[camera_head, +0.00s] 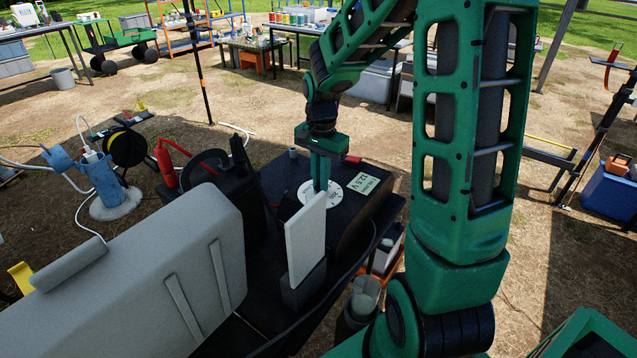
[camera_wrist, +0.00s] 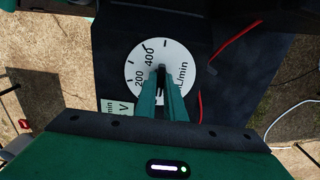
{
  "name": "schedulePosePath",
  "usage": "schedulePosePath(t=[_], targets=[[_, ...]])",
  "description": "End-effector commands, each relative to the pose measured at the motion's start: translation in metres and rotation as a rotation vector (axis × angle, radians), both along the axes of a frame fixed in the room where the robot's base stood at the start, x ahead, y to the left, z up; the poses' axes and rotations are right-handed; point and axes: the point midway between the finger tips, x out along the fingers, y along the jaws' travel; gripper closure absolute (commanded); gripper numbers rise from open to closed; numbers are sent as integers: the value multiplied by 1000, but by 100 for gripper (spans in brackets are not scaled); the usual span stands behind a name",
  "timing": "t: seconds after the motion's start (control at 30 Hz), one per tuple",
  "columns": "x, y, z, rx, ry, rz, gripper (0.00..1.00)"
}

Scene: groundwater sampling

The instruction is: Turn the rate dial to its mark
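The rate dial is a round white plate (camera_wrist: 178,60) with black marks, the numbers 200 and 400, and "/min" lettering. It lies on the top of a black box (camera_wrist: 215,25). In the head view the dial plate (camera_head: 333,194) shows partly behind my gripper. My gripper (camera_wrist: 161,82) is over the dial's middle, its two green fingers close together around a dark knob (camera_wrist: 161,70). In the head view my gripper (camera_head: 320,186) points straight down at the dial. The fingers hide much of the knob, and I cannot tell how firmly they touch it.
A pale label (camera_head: 363,185) reading "12.6 V" lies beside the dial. A white upright panel (camera_head: 305,240) stands just in front of it. A red wire (camera_wrist: 215,65) crosses the box top. A grey case (camera_head: 140,275) and a red extinguisher (camera_head: 168,165) are at left.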

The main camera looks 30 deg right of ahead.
Motion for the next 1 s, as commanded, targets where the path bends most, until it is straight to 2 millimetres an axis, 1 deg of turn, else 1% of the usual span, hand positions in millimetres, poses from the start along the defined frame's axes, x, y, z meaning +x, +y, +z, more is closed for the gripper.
schedulePosePath(t=[0.17, 0.27, 1.0], targets=[[1, 1, 1, 0, -3, -18, 100], [1, 1, 1, 0, -4, -100, 100], [3, 1, 1, 1, -7, -949, 100]])
